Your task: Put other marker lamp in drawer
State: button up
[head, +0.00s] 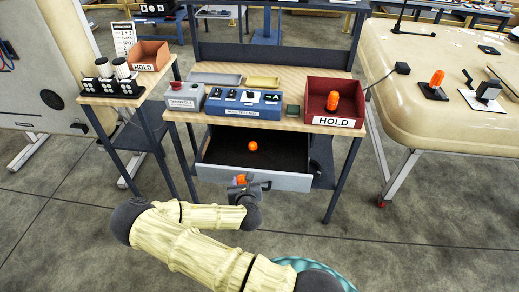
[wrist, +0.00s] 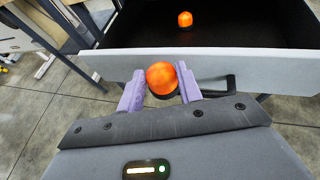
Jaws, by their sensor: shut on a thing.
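My gripper (head: 246,181) is just in front of the open drawer (head: 262,181). In the wrist view its purple fingers (wrist: 161,90) are shut on an orange marker lamp (wrist: 161,77), near the outside of the drawer front (wrist: 215,65). The held lamp shows only as a small orange patch in the head view (head: 241,178). Another orange marker lamp (head: 253,146) stands inside the drawer on its dark floor; it also shows in the wrist view (wrist: 185,19). The drawer handle (wrist: 215,86) is just right of and behind the fingers.
Another orange lamp (head: 437,78) stands on the cream panel at right. The drawer has free floor room.

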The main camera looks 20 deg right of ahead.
aim_at(257, 173)
jog(key=shift+s+d+r+m+g+h+p, duration=0.15)
jog(key=shift+d+r+m+g+h, duration=0.2)
jog(key=shift+d+m+h, duration=0.4)
jog(key=shift+d+r+m+g+h+p, duration=0.2)
jog(key=shift+d+r+m+g+h, duration=0.15)
jog(key=shift+d+m+h, duration=0.45)
jog(key=shift+s+d+r+m+g+h+p, duration=0.15)
jog(key=shift+d+r+m+g+h, duration=0.25)
jog(key=shift+d, duration=0.6)
jog(key=shift+d, duration=0.15)
jog(key=shift+w+d+m+h, duration=0.1)
jog(key=shift+d+m+h, duration=0.05)
jog(key=shift+m+h, duration=0.1)
